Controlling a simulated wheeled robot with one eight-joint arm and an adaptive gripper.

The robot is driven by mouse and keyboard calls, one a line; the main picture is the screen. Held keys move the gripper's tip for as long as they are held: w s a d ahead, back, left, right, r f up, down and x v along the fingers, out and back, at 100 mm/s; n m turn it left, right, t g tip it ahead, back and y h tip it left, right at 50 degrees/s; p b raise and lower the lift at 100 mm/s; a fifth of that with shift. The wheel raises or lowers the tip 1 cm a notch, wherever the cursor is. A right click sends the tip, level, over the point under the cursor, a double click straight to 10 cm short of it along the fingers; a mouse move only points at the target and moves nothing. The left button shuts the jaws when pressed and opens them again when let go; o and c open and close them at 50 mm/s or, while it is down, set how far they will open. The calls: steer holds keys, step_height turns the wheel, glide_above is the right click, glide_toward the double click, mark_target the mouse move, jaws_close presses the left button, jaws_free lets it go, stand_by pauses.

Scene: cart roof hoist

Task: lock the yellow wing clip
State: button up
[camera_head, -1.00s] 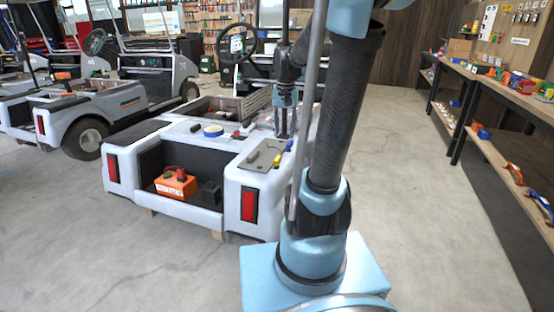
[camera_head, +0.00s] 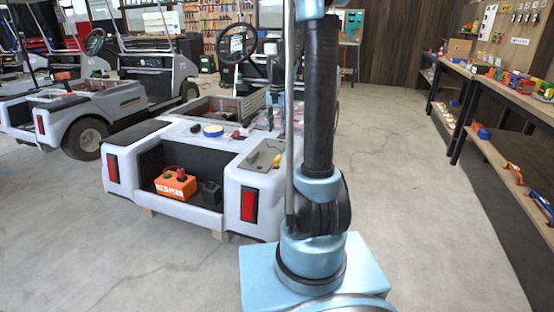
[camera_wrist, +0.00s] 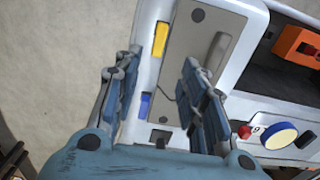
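The yellow wing clip (camera_wrist: 160,40) lies along the long edge of a grey cover panel (camera_wrist: 197,50) on the white cart. It also shows small in the head view (camera_head: 259,166). A blue clip (camera_wrist: 145,105) sits on the same edge, between my fingers in the picture. My gripper (camera_wrist: 160,62) is open in the wrist view, its two dark blue fingers spread above the panel. Nothing shows between the fingers except the panel and clips below. The yellow clip is just past the fingertips. In the head view the gripper is hard to make out behind my arm.
The white cart (camera_head: 190,210) has an open rear bay with an orange box (camera_head: 176,184). A round blue and yellow item (camera_wrist: 279,135) and a red knob (camera_wrist: 245,131) sit on the deck beside the panel. Shelves (camera_head: 500,95) line the right wall. The floor between is clear.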

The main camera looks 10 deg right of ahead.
mark_target(277, 158)
step_height(277, 158, down, 15)
steer(key=shift+f, duration=0.2)
stand_by(0.4)
jaws_close()
